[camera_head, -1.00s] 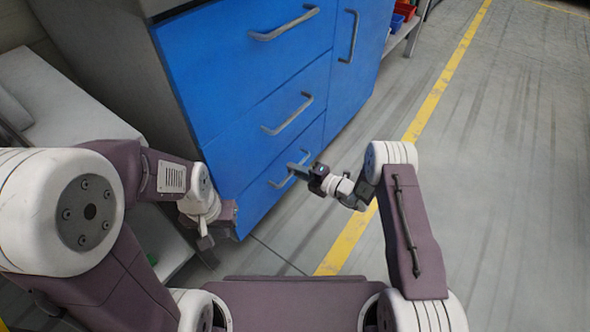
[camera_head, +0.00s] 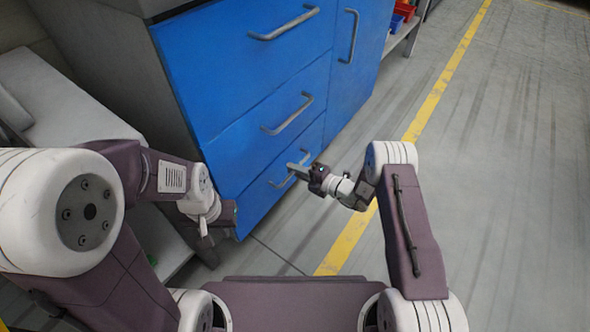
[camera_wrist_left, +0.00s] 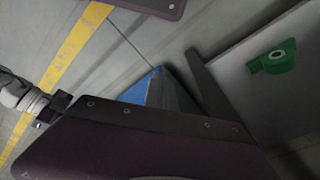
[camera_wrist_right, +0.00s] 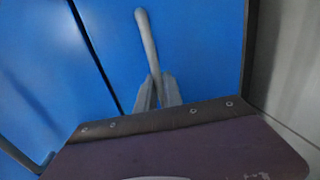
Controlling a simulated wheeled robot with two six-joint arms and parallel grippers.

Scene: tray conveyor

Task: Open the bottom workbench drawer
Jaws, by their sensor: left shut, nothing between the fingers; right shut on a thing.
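The blue workbench has three stacked drawers with grey bar handles. The bottom drawer (camera_head: 252,200) is flush with the front. Its handle (camera_head: 277,183) is partly hidden by my right gripper (camera_head: 296,170), which is shut on it. In the right wrist view the fingers (camera_wrist_right: 156,92) close around one end of the bottom handle (camera_wrist_right: 146,35), and the rest of the bar runs away from them. My left gripper (camera_head: 206,240) is shut and empty, pointing down beside the workbench's lower left corner.
The middle drawer handle (camera_head: 287,114) and top drawer handle (camera_head: 284,22) are above. A cabinet door (camera_head: 358,70) is to the right. A grey-white surface (camera_head: 75,105) stands at left; a green object (camera_wrist_left: 272,58) shows in the left wrist view. Floor at right is clear.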

